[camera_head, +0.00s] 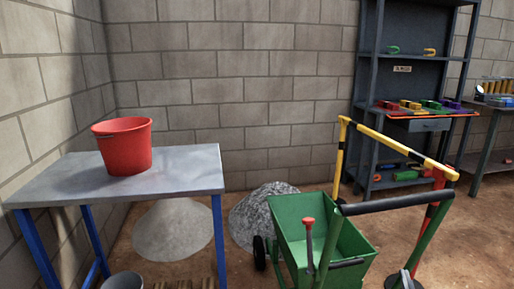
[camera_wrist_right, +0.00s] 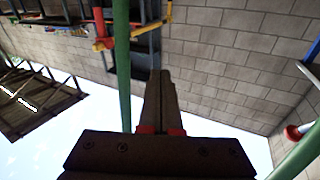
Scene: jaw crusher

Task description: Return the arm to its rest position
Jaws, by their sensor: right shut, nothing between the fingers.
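My right gripper (camera_wrist_right: 160,76) shows in the wrist view. Its two dark fingers are together, with red parts at their base, and nothing is between them. I cannot clearly make out either gripper in the head view. A green machine (camera_head: 292,235) stands at the bottom centre of the head view. It has an open hopper, a lever with a red knob (camera_head: 308,222), a black handle bar (camera_head: 394,208) and a black wheel. A green bar (camera_wrist_right: 122,60) passes beside the fingers in the wrist view; I cannot tell whether it touches them.
A metal table (camera_head: 185,172) with a red bucket (camera_head: 127,150) stands at the left. Grey piles (camera_head: 173,231) lie on the floor behind the machine. A yellow-black barrier (camera_head: 395,148) stands right of it. Shelving (camera_head: 400,85) is at the back right. Some dirt floor at the right is clear.

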